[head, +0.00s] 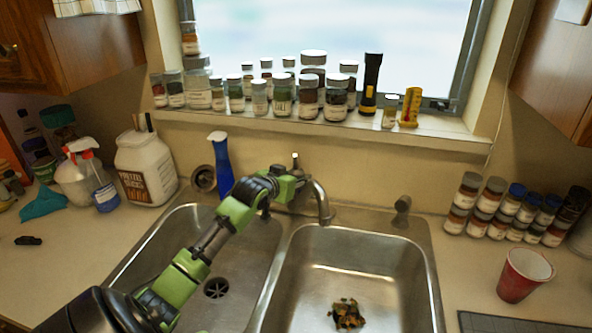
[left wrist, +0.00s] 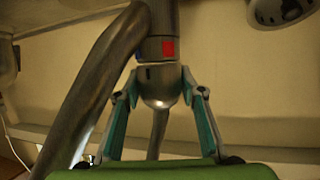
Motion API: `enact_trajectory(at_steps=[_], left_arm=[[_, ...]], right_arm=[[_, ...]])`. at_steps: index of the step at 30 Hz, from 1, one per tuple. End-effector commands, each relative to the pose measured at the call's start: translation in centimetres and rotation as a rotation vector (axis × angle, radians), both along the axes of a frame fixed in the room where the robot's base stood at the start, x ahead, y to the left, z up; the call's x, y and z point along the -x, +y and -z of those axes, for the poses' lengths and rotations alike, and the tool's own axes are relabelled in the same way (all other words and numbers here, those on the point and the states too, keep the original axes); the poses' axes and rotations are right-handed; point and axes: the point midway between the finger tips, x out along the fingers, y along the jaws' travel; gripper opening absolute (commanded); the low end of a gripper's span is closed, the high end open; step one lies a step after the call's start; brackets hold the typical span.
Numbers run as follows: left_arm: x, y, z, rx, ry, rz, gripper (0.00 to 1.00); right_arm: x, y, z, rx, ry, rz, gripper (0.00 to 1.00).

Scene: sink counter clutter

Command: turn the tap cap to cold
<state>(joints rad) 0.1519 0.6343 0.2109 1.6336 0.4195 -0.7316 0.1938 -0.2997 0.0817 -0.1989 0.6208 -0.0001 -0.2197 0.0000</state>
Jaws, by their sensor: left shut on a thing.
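My right gripper is not in view.
Jars and a black flashlight (head: 371,84) line the windowsill behind. Scraps (head: 347,314) lie in the right basin (head: 385,275). A red cup (head: 522,276) and stacked jars stand on the right counter.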

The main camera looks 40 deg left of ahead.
Motion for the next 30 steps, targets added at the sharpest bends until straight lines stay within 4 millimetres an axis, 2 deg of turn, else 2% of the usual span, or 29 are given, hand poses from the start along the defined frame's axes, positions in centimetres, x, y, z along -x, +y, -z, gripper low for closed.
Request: enact_trajectory(at_steps=[3,17,18,19,30], left_arm=[[-0.11,-0.03,-0.37,0.001,-0.007,-0.016,0.15],[-0.12,0.04,-0.30,-0.001,-0.007,-0.026,0.15],[-0.11,0.05,-0.30,-0.001,-0.007,-0.026,0.42],[-0.11,0.05,-0.30,-0.001,-0.007,-0.026,0.44],[-0.04,0.04,-0.08,0.000,-0.002,-0.026,0.44]], right_arm=[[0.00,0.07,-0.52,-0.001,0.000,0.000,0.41],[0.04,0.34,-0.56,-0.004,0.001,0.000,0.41],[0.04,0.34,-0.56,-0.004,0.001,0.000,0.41],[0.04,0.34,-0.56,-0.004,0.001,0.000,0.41],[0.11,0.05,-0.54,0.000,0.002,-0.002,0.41]])
